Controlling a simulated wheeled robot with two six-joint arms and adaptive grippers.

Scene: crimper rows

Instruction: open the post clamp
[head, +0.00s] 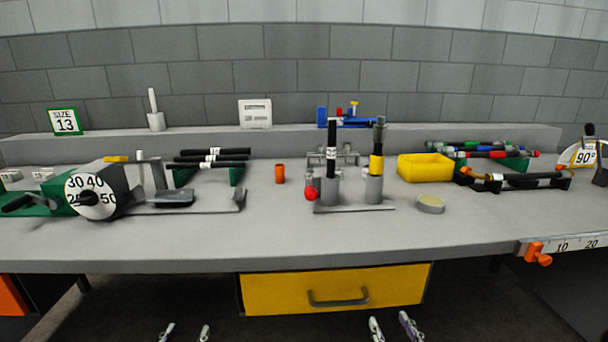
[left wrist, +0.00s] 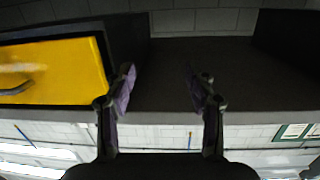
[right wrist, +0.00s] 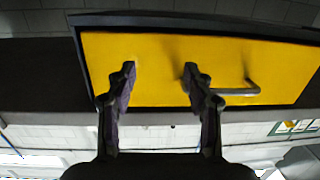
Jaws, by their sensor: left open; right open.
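The post clamp, as far as I can tell, is the middle bench fixture with two grey posts on a flat base (head: 345,209). Its left post (head: 329,190) holds an upright black hose with a white label, and a red ball knob (head: 311,194) sits at its left side. The right post (head: 374,190) holds a dark hose with a yellow band. Whether the clamp is shut around the hose is too small to tell. My left gripper (head: 186,332) and right gripper (head: 392,327) are low, in front of the bench, open and empty. They also show in the left wrist view (left wrist: 162,88) and right wrist view (right wrist: 160,85).
A yellow drawer (head: 390,285) is shut under the bench top (head: 270,235). A dial machine (head: 90,193) stands left, an orange cup (head: 280,174) and yellow bin (head: 425,167) flank the posts. A round tin (head: 431,204) lies right of them. The front bench strip is clear.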

